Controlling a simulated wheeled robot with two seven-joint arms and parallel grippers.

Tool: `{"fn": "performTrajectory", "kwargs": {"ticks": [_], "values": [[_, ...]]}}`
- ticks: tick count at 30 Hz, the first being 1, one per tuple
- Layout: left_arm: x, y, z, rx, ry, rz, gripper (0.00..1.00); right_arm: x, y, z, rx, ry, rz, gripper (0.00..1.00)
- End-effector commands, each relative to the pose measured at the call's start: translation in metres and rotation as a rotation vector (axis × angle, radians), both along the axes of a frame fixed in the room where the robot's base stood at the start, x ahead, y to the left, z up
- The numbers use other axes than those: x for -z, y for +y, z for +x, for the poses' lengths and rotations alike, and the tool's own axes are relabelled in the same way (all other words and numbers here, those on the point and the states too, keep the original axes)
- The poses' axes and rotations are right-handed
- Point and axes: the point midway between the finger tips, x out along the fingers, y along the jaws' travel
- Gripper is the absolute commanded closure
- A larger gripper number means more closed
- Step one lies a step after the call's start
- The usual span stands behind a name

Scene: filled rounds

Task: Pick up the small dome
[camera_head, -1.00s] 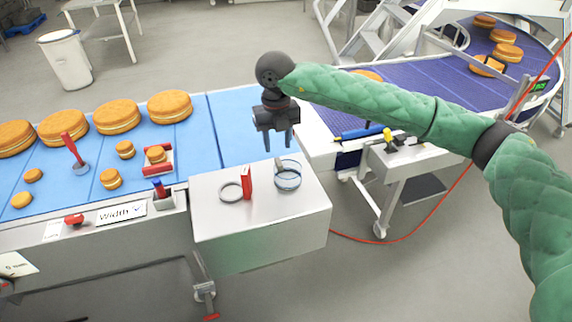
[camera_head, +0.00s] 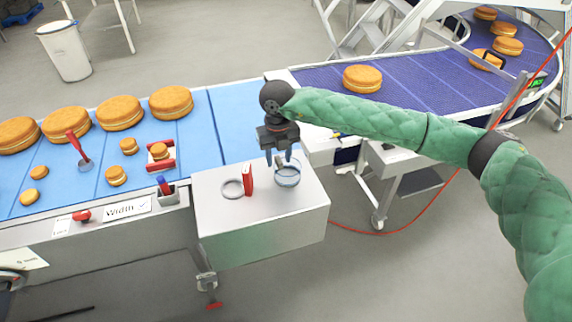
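The small dome (camera_head: 287,179) is a clear, bluish, rounded cover on the right part of the metal side table (camera_head: 262,222). My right gripper (camera_head: 279,163) comes down over the dome from above. Its two dark fingers point downward and are apart, with a gap between them. The fingertips overlap the top of the dome in the picture; I cannot tell whether they touch it. The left gripper does not show.
The blue belt (camera_head: 228,120) carries several filled rounds at left. A purple conveyor (camera_head: 420,80) with more rounds is behind my arm.

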Motion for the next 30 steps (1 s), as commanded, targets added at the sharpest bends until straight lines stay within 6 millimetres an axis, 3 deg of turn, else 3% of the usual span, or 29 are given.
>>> {"fn": "performTrajectory", "kwargs": {"ticks": [9, 15, 30], "values": [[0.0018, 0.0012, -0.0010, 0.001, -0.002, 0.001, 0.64, 0.0030, 0.0001, -0.0003, -0.001, 0.000, 0.000, 0.60], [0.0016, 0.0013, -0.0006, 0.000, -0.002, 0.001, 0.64, 0.0027, 0.0001, -0.0003, -0.001, 0.000, 0.000, 0.99], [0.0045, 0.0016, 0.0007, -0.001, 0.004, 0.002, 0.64, -0.0013, 0.0003, 0.0003, -0.001, -0.002, 0.001, 1.00]]}}
